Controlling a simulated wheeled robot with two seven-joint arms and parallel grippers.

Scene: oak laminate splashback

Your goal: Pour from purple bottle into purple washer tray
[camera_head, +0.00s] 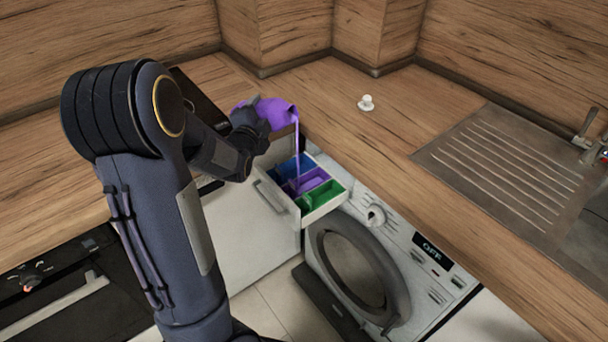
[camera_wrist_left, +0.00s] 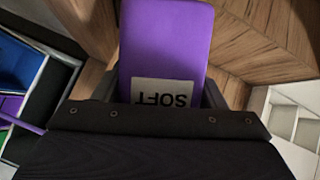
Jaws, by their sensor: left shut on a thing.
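My left gripper (camera_head: 255,117) is shut on the purple bottle (camera_head: 279,113), which is tipped over to the right above the open washer drawer. In the left wrist view the purple bottle (camera_wrist_left: 165,50) shows a pale label reading SOFT, upside down. A thin purple stream (camera_head: 298,150) runs from its mouth down to the purple tray (camera_head: 310,182), the middle compartment of the drawer. The blue compartment (camera_head: 289,167) lies behind it and the green compartment (camera_head: 320,197) in front. My right gripper is in neither view.
A small white cap (camera_head: 366,103) sits on the counter. A ribbed sink drainer (camera_head: 505,165) is at right, a black oven (camera_head: 75,300) at lower left.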

